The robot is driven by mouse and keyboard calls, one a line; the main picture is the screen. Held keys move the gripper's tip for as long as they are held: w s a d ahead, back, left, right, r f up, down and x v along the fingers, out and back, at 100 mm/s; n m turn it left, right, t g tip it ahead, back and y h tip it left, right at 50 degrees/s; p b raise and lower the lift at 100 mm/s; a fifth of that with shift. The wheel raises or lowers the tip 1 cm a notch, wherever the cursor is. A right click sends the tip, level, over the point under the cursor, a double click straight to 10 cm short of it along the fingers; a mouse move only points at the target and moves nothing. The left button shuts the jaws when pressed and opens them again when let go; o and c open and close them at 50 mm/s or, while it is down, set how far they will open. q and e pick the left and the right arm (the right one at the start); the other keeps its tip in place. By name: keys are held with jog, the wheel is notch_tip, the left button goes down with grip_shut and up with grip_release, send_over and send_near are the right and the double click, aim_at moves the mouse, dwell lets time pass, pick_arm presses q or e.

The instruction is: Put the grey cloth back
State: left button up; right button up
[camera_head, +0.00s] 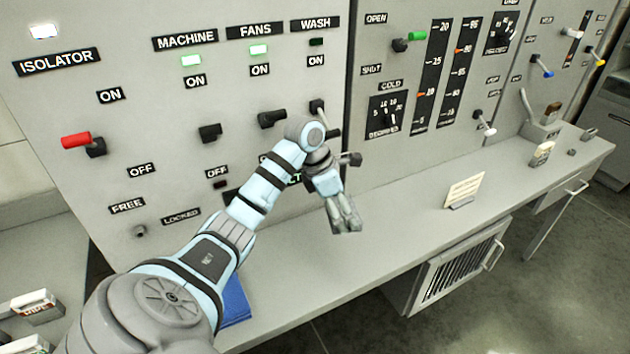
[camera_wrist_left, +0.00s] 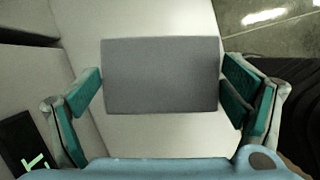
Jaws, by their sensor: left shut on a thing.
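The grey cloth (camera_wrist_left: 160,76) appears in the left wrist view as a flat grey rectangle between the two teal finger pads of my left gripper (camera_wrist_left: 162,92). The pads press on its left and right edges. In the head view my left gripper (camera_head: 345,218) points down over the pale counter, in front of the control panel. The cloth is hard to tell from the fingers there, and I cannot tell its height above the counter. My right gripper is not in view.
The control panel (camera_head: 150,120) with several levers stands behind the counter (camera_head: 390,240). A blue folded item (camera_head: 236,300) lies on the counter, partly behind my left arm. A small card on a stand (camera_head: 464,190) stands to the right. The counter between is clear.

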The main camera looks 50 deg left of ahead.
aim_at(341, 212)
pick_arm(q)
jog(key=r+n, duration=0.1)
jog(key=r, duration=0.1)
jog(key=r+n, duration=0.1)
jog(key=r, duration=0.1)
jog(key=w+r+y, duration=0.1)
jog(key=r, duration=0.2)
jog(key=shift+d+r+n+t, duration=0.1)
jog(key=shift+d+n+t, duration=0.3)
jog(key=shift+n, duration=0.4)
jog(key=f+b, duration=0.4)
jog(key=b, duration=0.1)
jog(key=f+b, duration=0.2)
jog(key=f, duration=0.1)
jog(key=shift+s+d, duration=0.1)
jog(key=shift+s, duration=0.15)
notch_tip(341, 212, down, 3)
jog(key=shift+f+b, duration=0.1)
jog(key=shift+b, duration=0.85)
notch_tip(341, 212, down, 9)
jog(key=shift+r, duration=0.1)
jog(key=shift+w, duration=0.1)
jog(key=shift+f, duration=0.25)
jog(key=o, duration=0.8)
jog(key=shift+r, duration=0.1)
jog(key=shift+o, duration=0.2)
